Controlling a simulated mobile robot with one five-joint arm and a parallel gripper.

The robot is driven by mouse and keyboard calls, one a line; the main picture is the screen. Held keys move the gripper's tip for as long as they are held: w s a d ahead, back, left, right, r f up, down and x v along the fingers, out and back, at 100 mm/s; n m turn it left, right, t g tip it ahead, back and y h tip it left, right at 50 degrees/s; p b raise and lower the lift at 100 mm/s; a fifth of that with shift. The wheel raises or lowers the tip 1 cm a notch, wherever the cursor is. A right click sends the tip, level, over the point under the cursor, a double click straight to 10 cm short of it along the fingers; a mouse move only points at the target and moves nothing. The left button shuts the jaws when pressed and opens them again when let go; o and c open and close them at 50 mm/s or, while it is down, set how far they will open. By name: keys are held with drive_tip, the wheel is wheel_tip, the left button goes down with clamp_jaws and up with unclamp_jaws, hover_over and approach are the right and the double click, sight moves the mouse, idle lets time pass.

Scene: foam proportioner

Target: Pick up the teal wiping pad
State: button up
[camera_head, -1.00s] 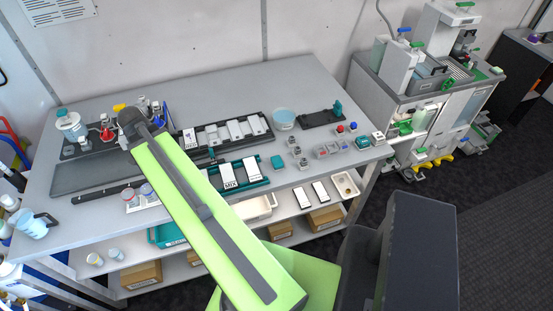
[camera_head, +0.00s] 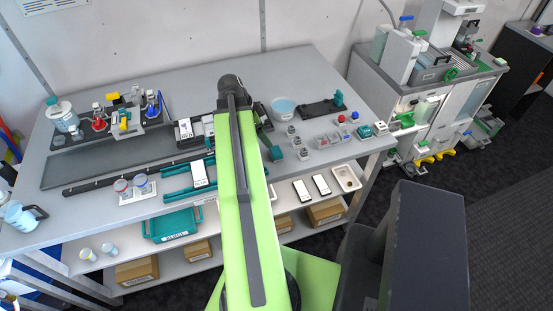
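The teal wiping pad (camera_head: 277,154) lies on the grey workbench, just right of my green arm. My arm reaches over the bench. Only a dark part of my gripper (camera_head: 266,137) shows past the arm's right side, just above and behind the pad in the picture. The arm hides most of the gripper. I cannot tell whether its fingers are apart or whether it touches the pad.
Small grey fittings (camera_head: 301,151) stand right of the pad, and a clear blue bowl (camera_head: 283,107) stands behind it. A teal rack (camera_head: 183,187) with a white block lies left of my arm. The bench's back middle is clear.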

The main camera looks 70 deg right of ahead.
drive_tip(key=b, duration=0.4)
hover_over(275, 151)
drive_tip(key=w+a, duration=0.1)
drive_tip(key=w, duration=0.1)
drive_tip(key=f, duration=0.6)
drive_tip(key=shift+a, duration=0.2)
drive_tip(key=shift+s, duration=0.1)
drive_tip(key=b+x, duration=0.5)
drive_tip(key=shift+f, duration=0.15)
drive_tip(key=shift+d+r, duration=0.1)
drive_tip(key=shift+r, duration=0.1)
drive_tip(key=shift+c, duration=0.4)
drive_tip(key=c, duration=1.4)
drive_tip(key=shift+r, duration=0.1)
